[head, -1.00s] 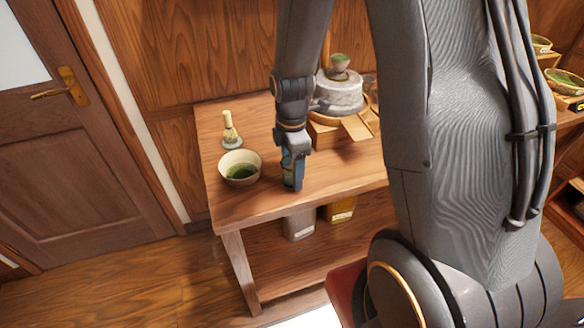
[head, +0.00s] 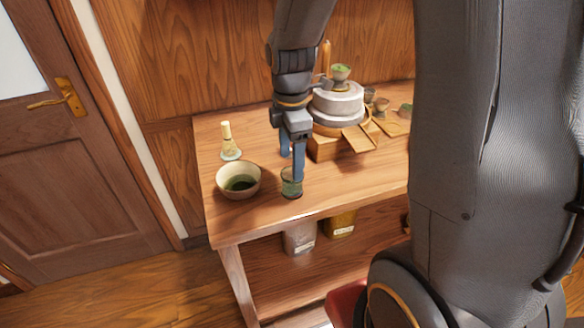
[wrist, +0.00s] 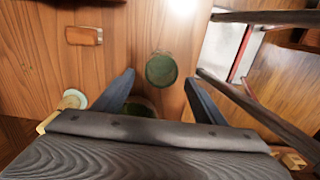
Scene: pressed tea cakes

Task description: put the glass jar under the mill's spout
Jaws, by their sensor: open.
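The glass jar (head: 291,186) stands upright near the table's front edge, with green showing in it. It also shows in the wrist view (wrist: 161,69), ahead of the fingers. My gripper (head: 291,166) is open and points down at the jar. Its fingertips are at or just above the jar's rim; I cannot tell whether they touch it. In the wrist view my gripper (wrist: 160,79) has empty space between its fingers. The grey stone mill (head: 337,104) stands further back and right on a wooden base, with a sloping wooden board (head: 357,139) at its front that may be its spout.
A bowl of green tea (head: 238,181) sits just left of the jar, and a whisk on a stand (head: 229,143) is behind it. Small cups (head: 381,104) stand right of the mill. Canisters (head: 300,237) are on the lower shelf. The table is clear between jar and mill base.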

